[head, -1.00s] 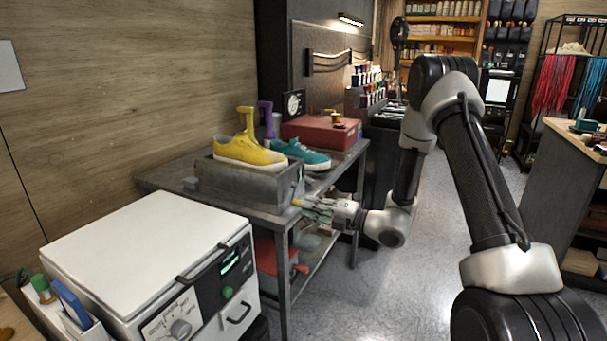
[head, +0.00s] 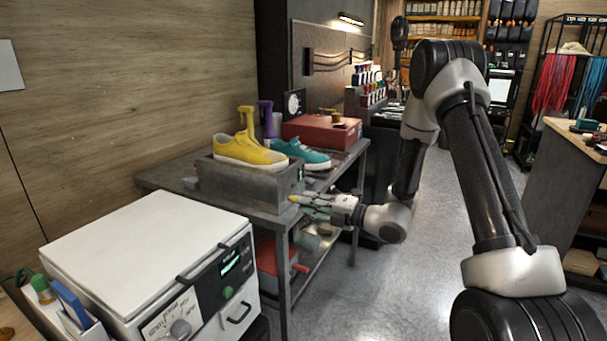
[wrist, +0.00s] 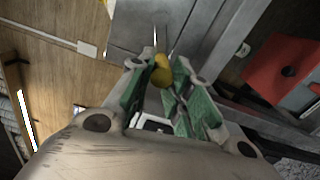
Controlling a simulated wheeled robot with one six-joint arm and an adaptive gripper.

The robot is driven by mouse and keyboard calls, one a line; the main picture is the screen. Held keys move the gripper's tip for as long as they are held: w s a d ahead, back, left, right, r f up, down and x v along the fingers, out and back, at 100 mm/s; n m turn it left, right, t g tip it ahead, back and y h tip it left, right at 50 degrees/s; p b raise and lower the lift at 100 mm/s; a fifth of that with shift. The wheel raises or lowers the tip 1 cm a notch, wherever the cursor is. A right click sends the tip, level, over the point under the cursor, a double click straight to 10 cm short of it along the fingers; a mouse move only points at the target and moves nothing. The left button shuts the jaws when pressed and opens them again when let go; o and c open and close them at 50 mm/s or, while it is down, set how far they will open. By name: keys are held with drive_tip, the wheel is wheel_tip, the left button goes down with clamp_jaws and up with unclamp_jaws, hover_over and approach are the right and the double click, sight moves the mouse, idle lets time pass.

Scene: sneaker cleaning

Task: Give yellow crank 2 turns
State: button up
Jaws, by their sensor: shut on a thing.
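The yellow sneaker (head: 245,153) sits on top of a grey box (head: 235,185) on the metal bench, with a yellow upright post rising from it. The yellow crank's knob (head: 293,198) shows at the box's right end, just at my fingertips. My gripper (head: 304,203) reaches in from the right, low beside the box. In the wrist view, the green-padded fingers of my gripper (wrist: 163,84) are shut on the rounded yellow crank knob (wrist: 161,72). The crank's arm and axle are mostly hidden.
A teal sneaker (head: 303,153) and a red box (head: 322,131) stand behind on the bench (head: 160,182). A red item (head: 268,258) is on the lower shelf. A white machine (head: 150,255) stands at the front left.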

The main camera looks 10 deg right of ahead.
drive_tip(key=shift+o, duration=0.2)
drive_tip(key=shift+s+a+r+n+y, duration=0.3)
drive_tip(key=shift+s+a+r, duration=0.1)
drive_tip(key=shift+r, duration=0.3)
drive_tip(key=shift+r, duration=0.75)
drive_tip(key=shift+w+d, duration=0.1)
drive_tip(key=shift+w+d+r, duration=0.25)
drive_tip(key=shift+w+r, duration=0.1)
drive_tip(key=shift+r, duration=0.4)
drive_tip(key=shift+c, duration=0.2)
drive_tip(key=shift+w, duration=0.1)
drive_tip(key=shift+d+r, duration=0.1)
drive_tip(key=shift+w+d+r, duration=0.4)
drive_tip(key=shift+w+r, duration=0.25)
drive_tip(key=shift+c, duration=0.2)
